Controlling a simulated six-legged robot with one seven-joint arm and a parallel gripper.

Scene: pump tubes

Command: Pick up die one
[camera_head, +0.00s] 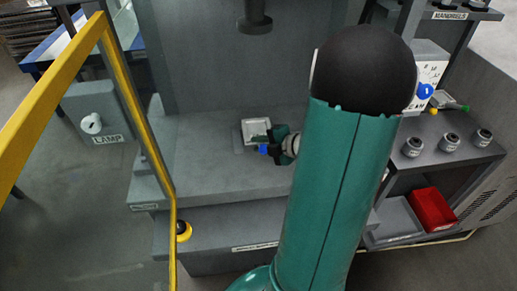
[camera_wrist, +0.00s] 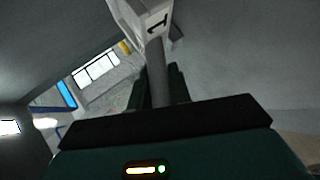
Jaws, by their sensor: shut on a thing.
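Die one (camera_wrist: 156,75) shows in the wrist view as a grey round stem with a pale block at its far end, marked with a 1. My gripper (camera_wrist: 158,88) has its two dark fingers closed on the stem, one on each side. In the head view my gripper (camera_head: 270,141) is over the grey machine bed, partly hidden by my arm. A pale block (camera_head: 256,129) shows right beside it there; its mark cannot be read from this view.
A yellow rail (camera_head: 112,75) stands at the left, near a lamp box (camera_head: 92,112). A dark press ram (camera_head: 254,18) hangs above the bed (camera_head: 190,165). The bed's left part is clear.

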